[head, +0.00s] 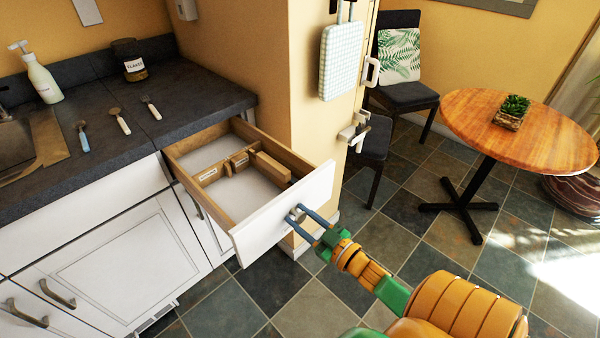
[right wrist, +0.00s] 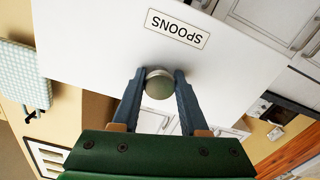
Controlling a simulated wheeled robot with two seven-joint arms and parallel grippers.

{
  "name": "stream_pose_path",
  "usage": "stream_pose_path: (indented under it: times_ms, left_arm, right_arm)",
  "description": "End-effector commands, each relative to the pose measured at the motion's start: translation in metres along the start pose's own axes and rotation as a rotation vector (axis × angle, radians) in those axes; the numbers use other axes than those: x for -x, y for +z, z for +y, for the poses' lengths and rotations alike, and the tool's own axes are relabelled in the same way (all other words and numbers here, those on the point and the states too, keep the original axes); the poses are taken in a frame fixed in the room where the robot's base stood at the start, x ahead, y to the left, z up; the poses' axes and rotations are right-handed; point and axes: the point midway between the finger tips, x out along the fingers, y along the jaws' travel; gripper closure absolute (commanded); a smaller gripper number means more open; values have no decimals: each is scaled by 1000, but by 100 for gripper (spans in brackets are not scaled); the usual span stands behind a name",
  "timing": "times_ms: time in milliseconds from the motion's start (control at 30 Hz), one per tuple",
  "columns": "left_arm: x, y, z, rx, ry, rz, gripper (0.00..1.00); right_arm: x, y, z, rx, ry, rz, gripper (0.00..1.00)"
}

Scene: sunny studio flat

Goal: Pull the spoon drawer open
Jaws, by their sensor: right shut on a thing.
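The spoon drawer (head: 282,213) is pulled out from the counter, its wooden inside and dividers showing in the head view. Its white front carries a "SPOONS" label (right wrist: 177,28) in the right wrist view, upside down there. My right gripper (head: 305,219) is shut on the round metal knob (right wrist: 159,83) of this drawer, one blue finger on each side of it. The knob also shows between the fingers in the head view (head: 297,214). My left gripper is in neither view.
A tan wall end (head: 273,60) stands right of the drawer. A round table (head: 520,130) and chairs stand farther right. Tiled floor is clear in front.

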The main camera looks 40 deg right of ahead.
Motion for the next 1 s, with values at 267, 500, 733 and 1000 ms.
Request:
stream_pose_path:
  times_ms: [267, 500, 733, 1000]
  left_arm:
    - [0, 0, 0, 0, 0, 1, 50]
    - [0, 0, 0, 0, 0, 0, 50]
    - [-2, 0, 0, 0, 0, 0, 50]
    - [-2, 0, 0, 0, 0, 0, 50]
  right_arm:
    - [1, 3, -1, 0, -2, -8, 26]
    - [7, 3, -1, -1, -1, -8, 26]
    - [55, 3, -1, 0, -1, -10, 26]
    - [74, 2, -1, 0, 0, -6, 26]
